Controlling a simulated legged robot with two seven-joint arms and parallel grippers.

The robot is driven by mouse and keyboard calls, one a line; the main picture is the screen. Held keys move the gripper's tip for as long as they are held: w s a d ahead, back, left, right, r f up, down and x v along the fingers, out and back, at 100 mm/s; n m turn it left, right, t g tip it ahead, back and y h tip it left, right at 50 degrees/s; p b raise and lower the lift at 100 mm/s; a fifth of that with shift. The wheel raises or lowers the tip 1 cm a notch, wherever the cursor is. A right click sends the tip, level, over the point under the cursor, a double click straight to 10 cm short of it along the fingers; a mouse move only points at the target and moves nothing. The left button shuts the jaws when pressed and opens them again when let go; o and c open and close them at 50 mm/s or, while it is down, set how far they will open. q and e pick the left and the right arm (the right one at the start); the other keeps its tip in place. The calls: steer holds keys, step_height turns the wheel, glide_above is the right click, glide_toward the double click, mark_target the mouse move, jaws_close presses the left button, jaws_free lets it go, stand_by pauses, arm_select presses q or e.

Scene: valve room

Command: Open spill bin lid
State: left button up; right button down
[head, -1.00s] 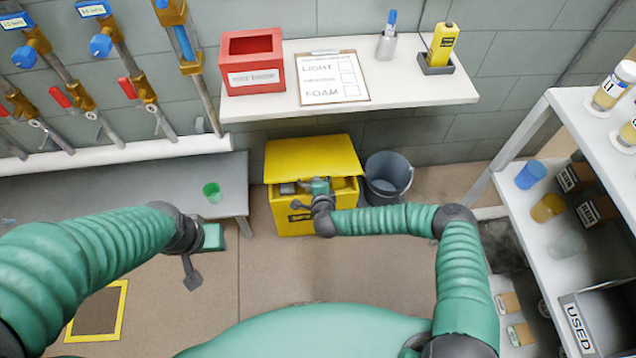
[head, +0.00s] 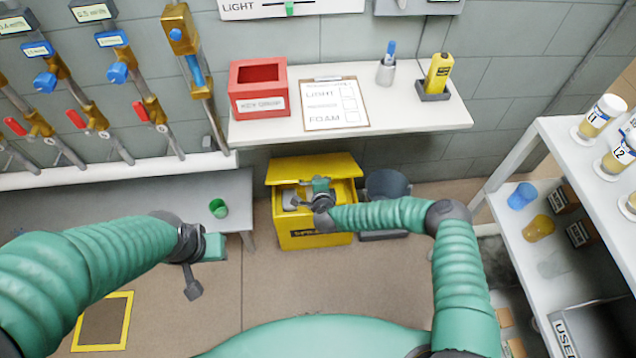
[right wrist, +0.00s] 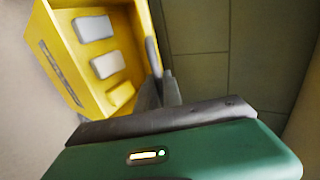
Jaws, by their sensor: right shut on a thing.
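The yellow spill bin (head: 322,240) stands on the floor under the white wall shelf. Its yellow lid (head: 300,168) is raised and tilted at the back, leaving a gap at the front. Pale blocks show inside, and the right wrist view shows the bin (right wrist: 65,65) with grey blocks and a yellow one. My right gripper (head: 320,184) is at the lid's front edge, shut on it; its dark fingers (right wrist: 160,88) partly hide the grip in the right wrist view. My left gripper (head: 190,272) is away from the bin, over the floor at left; its jaws are unclear.
A dark bucket (head: 388,188) stands close to the bin's right side. A grey bench (head: 150,190) with a green cup (head: 218,208) is at left. The white shelf (head: 410,113) overhangs behind the bin. A white rack (head: 545,165) stands at right. The floor in front is clear.

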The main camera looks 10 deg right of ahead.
steer(key=c, duration=1.5)
jaws_free()
steer(key=shift+w+f, duration=0.1)
steer(key=shift+f, duration=0.05)
steer(key=shift+r, duration=0.2)
steer(key=p+v, duration=0.4)
steer(key=v, duration=1.2)
steer(key=shift+s+r, duration=0.1)
steer(key=shift+s, duration=0.3)
